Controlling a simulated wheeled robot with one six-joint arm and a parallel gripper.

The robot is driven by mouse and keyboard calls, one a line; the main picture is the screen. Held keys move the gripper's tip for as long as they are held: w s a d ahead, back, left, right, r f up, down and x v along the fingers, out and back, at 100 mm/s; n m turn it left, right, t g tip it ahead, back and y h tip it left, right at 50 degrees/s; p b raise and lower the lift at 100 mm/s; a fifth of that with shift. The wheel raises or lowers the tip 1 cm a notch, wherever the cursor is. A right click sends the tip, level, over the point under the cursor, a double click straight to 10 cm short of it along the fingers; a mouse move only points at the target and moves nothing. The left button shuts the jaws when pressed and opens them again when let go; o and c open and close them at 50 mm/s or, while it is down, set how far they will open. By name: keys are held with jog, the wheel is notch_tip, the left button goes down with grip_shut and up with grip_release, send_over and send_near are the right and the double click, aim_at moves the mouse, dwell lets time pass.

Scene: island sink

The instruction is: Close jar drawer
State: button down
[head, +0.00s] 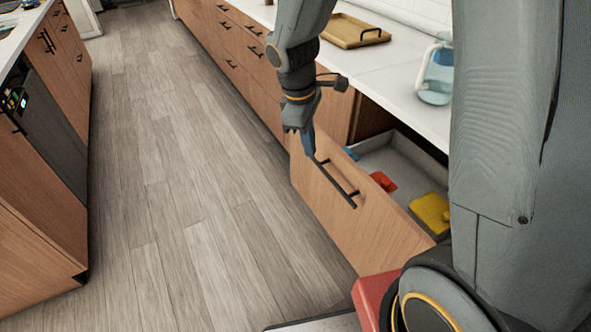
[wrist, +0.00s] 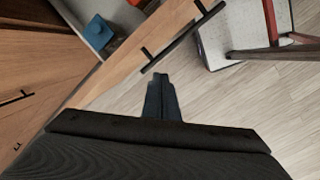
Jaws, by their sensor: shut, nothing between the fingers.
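The open drawer (head: 340,215) has a wooden front and a black bar handle (head: 335,184). It is pulled out from the counter and holds a blue, a red and a yellow item in its grey tray. My gripper (head: 310,150) is shut and empty, in front of the drawer face near the handle's far end. In the wrist view the shut fingers (wrist: 160,80) point toward the drawer handle (wrist: 185,38), with a small gap in the picture. Whether the fingers touch the drawer front cannot be told. My arm hides part of the drawer's right side.
The white counter (head: 395,85) above carries a wooden tray (head: 352,30) and a blue-and-clear pitcher (head: 436,75). Other cabinet drawers (head: 235,50) along the row are shut. The wooden floor (head: 170,170) to the left is clear up to the opposite cabinets (head: 35,190).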

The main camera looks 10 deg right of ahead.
jog(key=w+a+f+n+h+b, duration=0.2)
jog(key=w+a+f+n+b, duration=0.1)
jog(key=w+a+f+n, duration=0.55)
jog(key=n+p, duration=0.1)
jog(key=p, duration=0.1)
send_near(301, 163)
jog(key=s+d+f, duration=0.1)
jog(key=s+f, duration=0.3)
jog(key=f, duration=0.1)
jog(key=shift+w+d+t, duration=0.1)
jog(key=shift+d+t, duration=0.3)
jog(key=shift+d, duration=0.2)
